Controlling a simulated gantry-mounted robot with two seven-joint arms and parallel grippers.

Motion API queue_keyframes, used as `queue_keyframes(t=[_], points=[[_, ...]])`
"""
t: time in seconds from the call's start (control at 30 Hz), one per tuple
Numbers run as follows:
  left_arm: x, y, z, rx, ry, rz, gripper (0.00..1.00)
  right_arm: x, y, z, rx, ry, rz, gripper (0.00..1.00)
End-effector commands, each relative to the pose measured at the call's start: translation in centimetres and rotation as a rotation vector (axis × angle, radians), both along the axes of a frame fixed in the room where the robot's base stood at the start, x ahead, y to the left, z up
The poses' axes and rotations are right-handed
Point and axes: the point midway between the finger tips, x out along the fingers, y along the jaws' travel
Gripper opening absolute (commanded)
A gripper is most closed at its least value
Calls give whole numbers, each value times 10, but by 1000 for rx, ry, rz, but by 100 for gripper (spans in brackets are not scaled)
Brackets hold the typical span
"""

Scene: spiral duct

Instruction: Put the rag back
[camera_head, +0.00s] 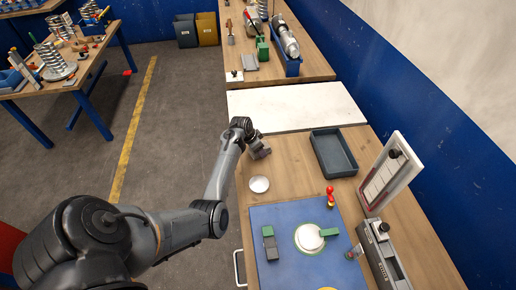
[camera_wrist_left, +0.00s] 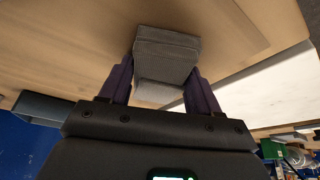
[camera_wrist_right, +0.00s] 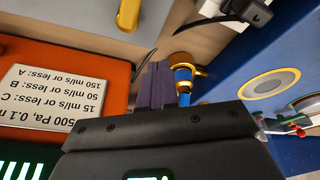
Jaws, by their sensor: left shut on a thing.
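The rag is a grey folded cloth block (camera_wrist_left: 166,58), seen in the left wrist view between the purple fingers. My left gripper (camera_head: 260,150) is shut on it, over the wooden bench near its left edge in the head view. In the right wrist view, my right gripper (camera_wrist_right: 155,85) has its purple fingers together with nothing seen between them. A blue and brass fitting (camera_wrist_right: 183,75) shows close beside them; I cannot tell if they touch. My right gripper is not in the head view.
A dark grey tray (camera_head: 316,137) stands to the right. A blue mat (camera_head: 282,217) holds a round white part and green-ended pieces. A white board (camera_head: 255,118) lies behind. An upright panel (camera_head: 382,183) stands at the right.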

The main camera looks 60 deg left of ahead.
Motion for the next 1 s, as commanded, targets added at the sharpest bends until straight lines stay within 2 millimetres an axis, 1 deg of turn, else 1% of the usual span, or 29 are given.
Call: queue_keyframes(t=[0.27,0.3,0.43,0.67,0.77,0.87,1.0], points=[[0,0,-3,0,1,0,34,0,-2,-1,-8,0,5,0],[0,0,-2,0,0,0,68,0,-2,-1,-8,1,6,0],[0,0,-2,0,0,0,88,0,-2,-1,-8,1,5,0],[0,0,-2,0,0,0,88,0,-2,-1,-7,0,4,0],[0,0,1,0,-1,0,88,0,-1,0,-4,0,3,0],[-3,0,9,0,-1,1,88,0,-1,2,-2,1,0,0],[-10,0,28,2,-3,2,88,0,0,5,1,0,-1,0]])
